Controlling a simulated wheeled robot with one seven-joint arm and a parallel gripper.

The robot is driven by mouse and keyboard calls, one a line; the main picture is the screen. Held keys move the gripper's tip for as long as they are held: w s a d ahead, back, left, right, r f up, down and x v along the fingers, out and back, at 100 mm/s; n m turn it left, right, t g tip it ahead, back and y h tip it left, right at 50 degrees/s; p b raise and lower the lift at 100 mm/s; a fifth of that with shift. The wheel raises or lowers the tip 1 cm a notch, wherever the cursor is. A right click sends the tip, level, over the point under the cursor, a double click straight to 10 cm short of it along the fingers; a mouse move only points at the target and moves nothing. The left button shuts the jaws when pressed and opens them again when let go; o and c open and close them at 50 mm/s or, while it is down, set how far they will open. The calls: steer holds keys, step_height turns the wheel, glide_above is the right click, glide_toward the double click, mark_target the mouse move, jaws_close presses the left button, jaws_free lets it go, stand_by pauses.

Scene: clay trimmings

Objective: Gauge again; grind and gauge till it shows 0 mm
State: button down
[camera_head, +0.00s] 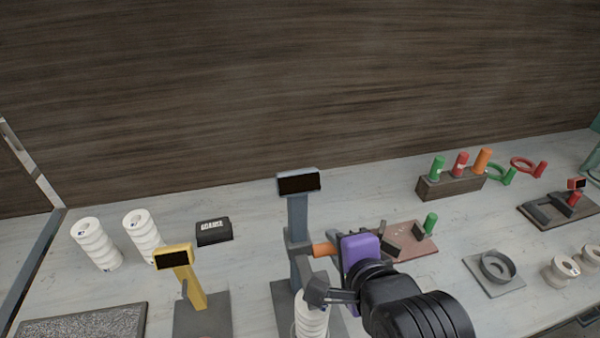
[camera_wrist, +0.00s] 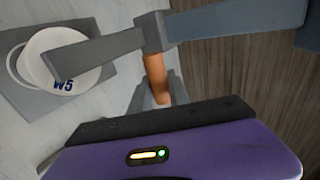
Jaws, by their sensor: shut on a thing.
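A blue-grey gauge (camera_head: 297,215) stands in the middle of the bench, its display (camera_head: 299,183) dark with no readable figure. An orange handle (camera_head: 324,250) sticks out of its column, and it also shows in the wrist view (camera_wrist: 154,75). My gripper (camera_head: 337,248), with its purple body, is shut on this handle; the fingertips are partly hidden. A white ribbed piece (camera_head: 311,318) stands on the gauge's base. In the wrist view it is marked W5 (camera_wrist: 62,70), and a grey gauge arm (camera_wrist: 95,57) lies across above it. I cannot tell whether they touch.
A yellow gauge (camera_head: 186,285) with a dark display, two white ribbed stacks (camera_head: 97,245) (camera_head: 143,235) and a black box (camera_head: 213,232) stand at left. A rough grey slab (camera_head: 82,322) lies front left. A peg block (camera_head: 450,186) and a round fixture (camera_head: 497,268) are at right.

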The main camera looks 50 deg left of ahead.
steer(key=shift+r+p, duration=3.95)
steer(key=shift+p, duration=0.4)
steer(key=shift+c, duration=2)
jaws_free()
steer(key=shift+f, duration=0.1)
steer(key=p+v, duration=0.3)
steer(key=v, duration=0.5)
